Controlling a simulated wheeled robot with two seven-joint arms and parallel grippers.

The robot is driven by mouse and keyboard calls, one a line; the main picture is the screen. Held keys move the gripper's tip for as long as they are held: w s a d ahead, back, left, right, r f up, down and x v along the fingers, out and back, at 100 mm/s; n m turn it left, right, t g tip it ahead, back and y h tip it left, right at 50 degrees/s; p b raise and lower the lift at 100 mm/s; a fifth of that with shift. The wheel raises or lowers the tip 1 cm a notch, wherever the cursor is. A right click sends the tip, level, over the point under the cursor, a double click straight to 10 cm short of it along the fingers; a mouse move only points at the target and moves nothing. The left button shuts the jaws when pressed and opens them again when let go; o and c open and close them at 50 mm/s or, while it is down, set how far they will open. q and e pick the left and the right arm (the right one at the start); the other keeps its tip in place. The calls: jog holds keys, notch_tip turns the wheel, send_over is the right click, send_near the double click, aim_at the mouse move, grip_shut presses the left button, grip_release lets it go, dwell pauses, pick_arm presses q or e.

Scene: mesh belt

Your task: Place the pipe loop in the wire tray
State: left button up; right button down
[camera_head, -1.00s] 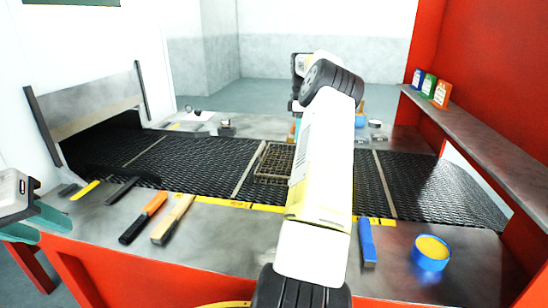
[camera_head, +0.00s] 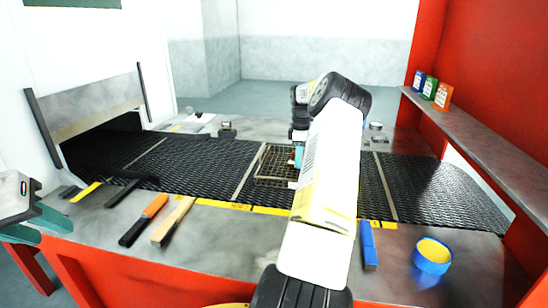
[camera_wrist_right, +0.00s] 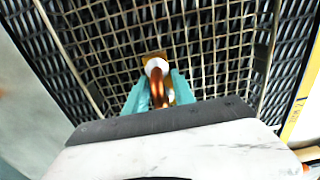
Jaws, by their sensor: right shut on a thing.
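The wire tray (camera_head: 262,178) is a brownish mesh basket on the black belt in the head view. Its grid floor (camera_wrist_right: 215,55) fills much of the right wrist view. My right gripper (camera_head: 298,157) is over the tray's right part in the head view, largely hidden by my arm. In the right wrist view its teal fingers (camera_wrist_right: 158,93) are shut on the copper pipe loop (camera_wrist_right: 157,88), which has a whitish collar and a yellowish end over the mesh. I cannot tell whether the loop touches the tray. My left gripper (camera_head: 38,228) is open and empty at the left edge.
Orange-handled (camera_head: 144,220) and wooden-handled (camera_head: 174,220) tools, a blue bar (camera_head: 368,246) and a blue-rimmed yellow tin (camera_head: 432,256) lie on the front ledge. A red-framed shelf (camera_head: 480,135) stands right. The belt (camera_head: 205,165) left of the tray is clear.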

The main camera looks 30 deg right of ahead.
jog(key=c, duration=1.1)
grip_release()
jog(key=shift+f, duration=0.1)
jog(key=shift+o, duration=0.2)
notch_tip(320, 180, up, 12)
jog(key=a+r+t, duration=0.1)
jog(key=a+r, duration=0.8)
jog(key=a, duration=0.4)
jog(key=s+a+r+m+t, duration=0.1)
jog(key=s+a+r, duration=0.25)
jog(key=a, duration=0.25)
jog(key=s+a+r+m+t, duration=0.1)
jog(key=s+a+r+m, duration=0.1)
jog(key=s+a, duration=0.3)
jog(key=s+a+f+m+t+y, duration=0.1)
jog(key=s+a+f+m, duration=0.2)
jog(key=s+a, duration=0.4)
jog(key=s+a+f+m+t+y, duration=0.1)
jog(key=s+a+f+m+t, duration=0.1)
jog(key=s+a, duration=0.6)
jog(key=s+f+m, duration=0.1)
jog(key=s, duration=0.6)
jog(key=shift+a, duration=0.15)
